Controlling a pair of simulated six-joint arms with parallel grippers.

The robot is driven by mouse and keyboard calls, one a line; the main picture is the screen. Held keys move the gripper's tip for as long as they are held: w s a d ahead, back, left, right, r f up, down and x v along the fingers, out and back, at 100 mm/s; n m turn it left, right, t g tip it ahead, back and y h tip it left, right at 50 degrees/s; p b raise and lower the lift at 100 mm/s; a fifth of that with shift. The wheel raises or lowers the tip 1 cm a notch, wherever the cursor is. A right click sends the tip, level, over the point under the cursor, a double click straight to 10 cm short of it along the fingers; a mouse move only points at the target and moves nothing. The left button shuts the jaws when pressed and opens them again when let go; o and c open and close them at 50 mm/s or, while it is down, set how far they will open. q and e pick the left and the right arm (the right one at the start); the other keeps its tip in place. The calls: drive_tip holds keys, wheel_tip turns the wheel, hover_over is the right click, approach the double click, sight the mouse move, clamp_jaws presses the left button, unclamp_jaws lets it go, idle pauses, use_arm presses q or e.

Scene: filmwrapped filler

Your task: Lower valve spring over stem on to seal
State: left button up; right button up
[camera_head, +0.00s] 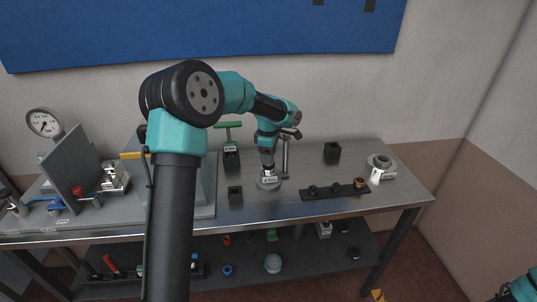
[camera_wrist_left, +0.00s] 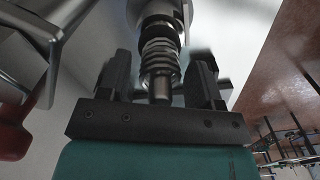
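My left gripper (camera_head: 267,165) points down over a round grey base with a white label (camera_head: 268,183) on the bench. In the left wrist view my left gripper (camera_wrist_left: 160,70) has its two dark fingers on either side of the valve spring (camera_wrist_left: 160,58), with a narrow gap showing on each side. A metal stem (camera_wrist_left: 160,90) comes out of the spring's end nearest the palm, so the spring surrounds the stem. Dark rings lie at the spring's far end, and the seal cannot be made out there. My right gripper is out of view.
A green T-handled tool (camera_head: 229,125) and small black blocks (camera_head: 235,194) stand left of the base. Bare bench lies between.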

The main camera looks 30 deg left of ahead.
use_arm(q)
drive_tip(key=shift+o, duration=1)
drive_tip(key=shift+r, duration=0.1)
wheel_tip(320, 180, up, 17)
idle(0.7)
